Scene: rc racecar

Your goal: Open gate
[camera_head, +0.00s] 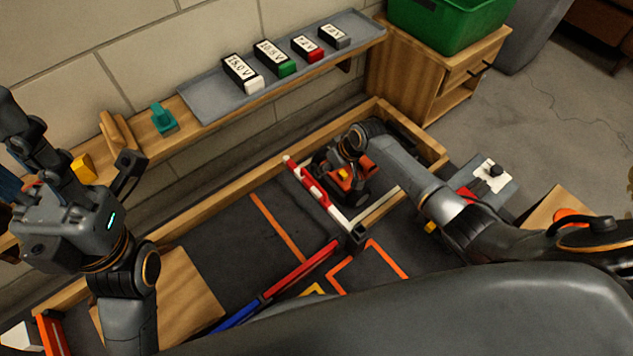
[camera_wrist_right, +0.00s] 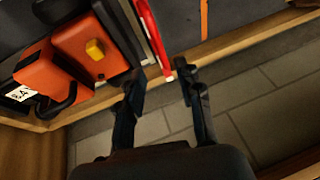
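The gate is a red and white bar (camera_head: 318,194) lying low across the wooden-walled track beside the car; in the right wrist view its red end (camera_wrist_right: 154,42) reaches toward my fingertips. A dark post (camera_head: 355,237) stands at its near end. The orange racecar (camera_head: 350,181) sits just right of the bar, partly hidden by my right arm; it also shows in the right wrist view (camera_wrist_right: 85,50). My right gripper (camera_wrist_right: 158,75) is open, its fingers spread around the line of the bar's end; contact cannot be told. My left gripper (camera_head: 75,150) is open and empty at the left.
A wall shelf (camera_head: 212,109) holds several labelled battery packs. A green bin (camera_head: 448,22) stands on a wooden cabinet (camera_head: 400,75) at the back right. Wooden track walls (camera_head: 225,195) and a red-blue barrier (camera_head: 300,272) bound the dark floor.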

